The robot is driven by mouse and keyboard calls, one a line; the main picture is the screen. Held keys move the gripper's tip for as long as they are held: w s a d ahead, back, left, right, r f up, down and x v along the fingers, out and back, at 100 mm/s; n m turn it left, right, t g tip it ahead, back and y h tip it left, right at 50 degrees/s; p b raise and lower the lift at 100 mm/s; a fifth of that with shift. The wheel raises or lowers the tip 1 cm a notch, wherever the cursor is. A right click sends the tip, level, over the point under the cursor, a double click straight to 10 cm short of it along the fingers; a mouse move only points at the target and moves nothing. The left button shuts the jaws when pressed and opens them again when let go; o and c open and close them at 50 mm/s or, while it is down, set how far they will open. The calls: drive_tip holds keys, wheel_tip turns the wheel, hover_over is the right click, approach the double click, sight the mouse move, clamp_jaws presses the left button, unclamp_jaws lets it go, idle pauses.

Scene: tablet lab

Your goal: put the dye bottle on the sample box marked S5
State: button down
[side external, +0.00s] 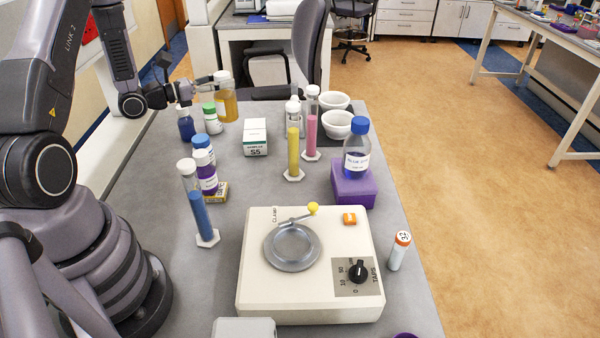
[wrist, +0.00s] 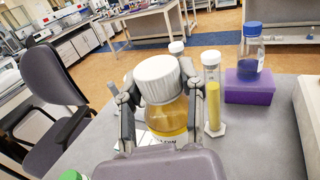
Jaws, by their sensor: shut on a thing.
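My gripper (side external: 216,84) is at the far left of the bench, shut on a bottle of amber liquid with a white cap (side external: 229,105). A blue-capped bottle of blue liquid (side external: 356,150) stands on a purple block (side external: 354,190).
A dark blue bottle (side external: 186,128) and a green-capped bottle (side external: 213,122) stand close to the held bottle. Yellow (side external: 293,150) and pink (side external: 311,130) cylinders stand right of the S5 box. A clamp device (side external: 310,285) fills the front.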

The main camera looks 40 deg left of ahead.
drive_tip(key=shift+w+a+r+y, duration=0.15)
drive_tip(key=shift+w+a+r, duration=0.05)
drive_tip(key=shift+a, duration=0.4)
drive_tip(key=shift+w+a+r+y, duration=0.15)
drive_tip(key=shift+a, duration=0.4)
drive_tip(key=w+a+f, duration=0.4)
drive_tip(key=w+f, duration=0.8)
drive_tip(key=shift+a+f, duration=0.3)
drive_tip(key=shift+a, duration=0.1)
drive_tip(key=shift+f, duration=0.2)
drive_tip(key=c, duration=0.7)
unclamp_jaws()
drive_tip(key=shift+o, duration=0.2)
drive_tip(key=shift+r, duration=0.1)
